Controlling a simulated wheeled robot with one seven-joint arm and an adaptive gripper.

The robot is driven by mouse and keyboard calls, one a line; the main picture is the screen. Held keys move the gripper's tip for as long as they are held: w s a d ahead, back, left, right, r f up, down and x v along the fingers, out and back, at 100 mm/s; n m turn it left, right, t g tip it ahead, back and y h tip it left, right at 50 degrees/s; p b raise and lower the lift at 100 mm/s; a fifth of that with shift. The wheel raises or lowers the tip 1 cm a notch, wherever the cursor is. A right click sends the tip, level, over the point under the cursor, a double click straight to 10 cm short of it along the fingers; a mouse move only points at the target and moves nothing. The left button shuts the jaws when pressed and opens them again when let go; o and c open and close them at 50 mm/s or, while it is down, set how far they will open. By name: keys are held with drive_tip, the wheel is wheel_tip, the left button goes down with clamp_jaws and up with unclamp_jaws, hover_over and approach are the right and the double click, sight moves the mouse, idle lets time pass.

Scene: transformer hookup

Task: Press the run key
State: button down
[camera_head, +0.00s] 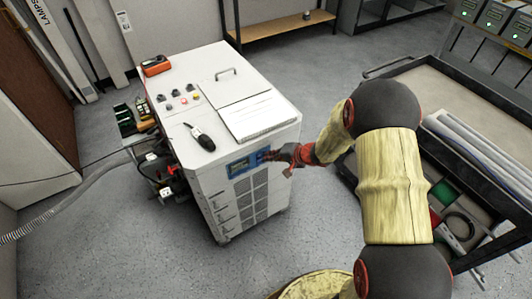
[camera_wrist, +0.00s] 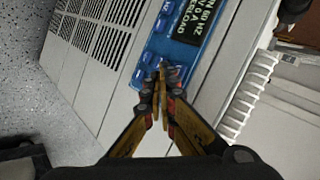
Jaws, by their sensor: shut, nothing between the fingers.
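The blue control panel (camera_head: 240,165) is on the front face of a white cabinet (camera_head: 225,190), near its top edge. In the wrist view the panel (camera_wrist: 170,45) runs diagonally, with a dark display (camera_wrist: 193,22) of white text and several small light-edged keys. The key labels are too small to read, so I cannot tell which is the run key. My gripper (camera_head: 268,156) is shut and empty, at the right end of the panel. In the wrist view its fingertips (camera_wrist: 163,70) overlap the panel's lower keys and hide part of them. I cannot tell whether they touch.
On the cabinet top are a black handheld device (camera_head: 200,137), knobs with a red button (camera_head: 184,101), a white ribbed plate (camera_head: 258,115) and an orange meter (camera_head: 155,66). A dark cart (camera_head: 400,69) stands right. The floor in front is clear.

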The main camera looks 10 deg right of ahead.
drive_tip(key=shift+s+d+b, duration=0.2)
drive_tip(key=shift+s+b, duration=0.15)
drive_tip(key=shift+s, duration=0.25)
drive_tip(key=shift+s+d+b, duration=0.25)
drive_tip(key=shift+s+b, duration=0.05)
drive_tip(key=shift+s, duration=0.5)
drive_tip(key=shift+s+d+b, duration=0.25)
drive_tip(key=shift+s+b, duration=0.1)
drive_tip(key=shift+s, duration=0.45)
drive_tip(key=shift+s+d+b, duration=0.25)
drive_tip(key=shift+s+b, duration=0.05)
drive_tip(key=shift+s, duration=0.5)
